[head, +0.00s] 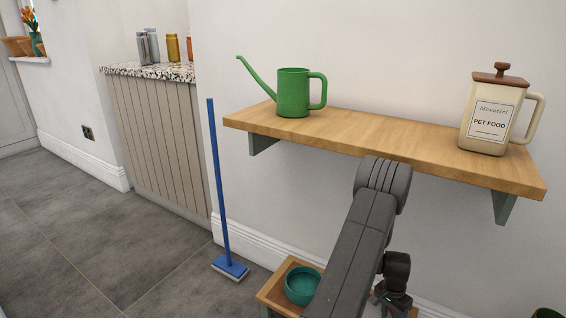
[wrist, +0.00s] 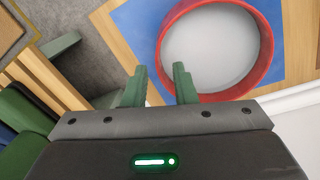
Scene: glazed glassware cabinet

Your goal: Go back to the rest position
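The bowl has a pale grey inside. It sits on a blue mat (wrist: 140,22) on a wooden surface. In the head view my arm rises to a bend in front of the shelf and then drops down behind itself. The fingers cannot be made out there.
A wooden wall shelf (head: 385,131) holds a green watering can (head: 293,93) and a cream pet food jar (head: 488,117). A blue broom (head: 217,180) leans on the wall. A teal bowl (head: 302,286) stands low on a wooden stand (head: 272,291). The floor at left is clear.

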